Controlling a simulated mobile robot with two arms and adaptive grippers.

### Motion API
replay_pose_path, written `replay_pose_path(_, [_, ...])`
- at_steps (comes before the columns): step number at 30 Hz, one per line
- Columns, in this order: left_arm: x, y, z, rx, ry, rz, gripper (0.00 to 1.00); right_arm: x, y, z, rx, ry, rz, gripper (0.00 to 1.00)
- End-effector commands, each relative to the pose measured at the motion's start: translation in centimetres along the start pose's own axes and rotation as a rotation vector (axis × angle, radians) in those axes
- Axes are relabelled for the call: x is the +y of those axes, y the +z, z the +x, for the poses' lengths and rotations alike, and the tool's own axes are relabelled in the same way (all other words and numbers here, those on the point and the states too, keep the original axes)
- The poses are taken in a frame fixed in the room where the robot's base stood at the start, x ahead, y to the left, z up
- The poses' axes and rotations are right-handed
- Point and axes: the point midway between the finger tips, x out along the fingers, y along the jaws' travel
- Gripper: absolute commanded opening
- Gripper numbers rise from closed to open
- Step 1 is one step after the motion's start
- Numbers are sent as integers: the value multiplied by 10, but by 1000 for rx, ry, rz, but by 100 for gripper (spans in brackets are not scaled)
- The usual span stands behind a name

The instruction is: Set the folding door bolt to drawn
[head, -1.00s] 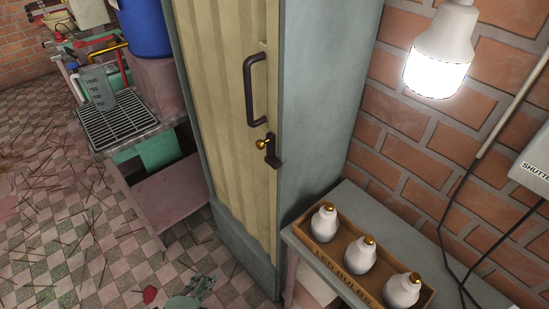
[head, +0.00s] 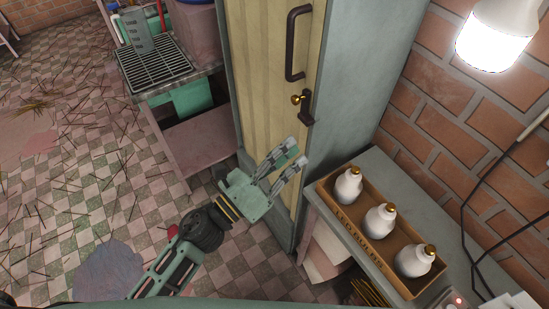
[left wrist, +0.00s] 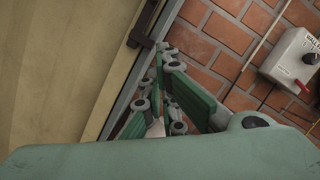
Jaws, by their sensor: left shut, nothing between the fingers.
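The folding door (head: 268,60) is a cream ribbed panel in a grey-green cabinet frame. Its bolt (head: 297,99) has a small brass knob and a dark bracket at the door's right edge, below a dark pull handle (head: 291,45). My left gripper (head: 297,153) is shut and empty, in front of the door and below the bolt in the picture, apart from it. In the left wrist view its fingers (left wrist: 160,85) point toward the frame edge; a dark metal piece (left wrist: 141,40), perhaps the bolt bracket, shows there. The brass knob is not visible there. My right gripper is not in view.
A grey side table (head: 362,160) right of the cabinet holds a wooden box (head: 340,209) of white bulbs. A lit bulb (head: 492,38) hangs at upper right before the brick wall. A bench with a rack (head: 152,63) stands left. Tiled floor lies open at left.

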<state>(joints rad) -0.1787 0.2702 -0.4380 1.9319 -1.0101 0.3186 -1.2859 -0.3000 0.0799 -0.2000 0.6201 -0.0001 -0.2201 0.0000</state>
Motion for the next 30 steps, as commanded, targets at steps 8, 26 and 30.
replay_pose_path(8, [-2,24,38,0,1,1,0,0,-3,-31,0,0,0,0])
replay_pose_path(26, [0,39,41,0,1,-2,0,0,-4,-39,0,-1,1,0])
replay_pose_path(30, [-6,47,43,0,0,-1,0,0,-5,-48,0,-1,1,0])
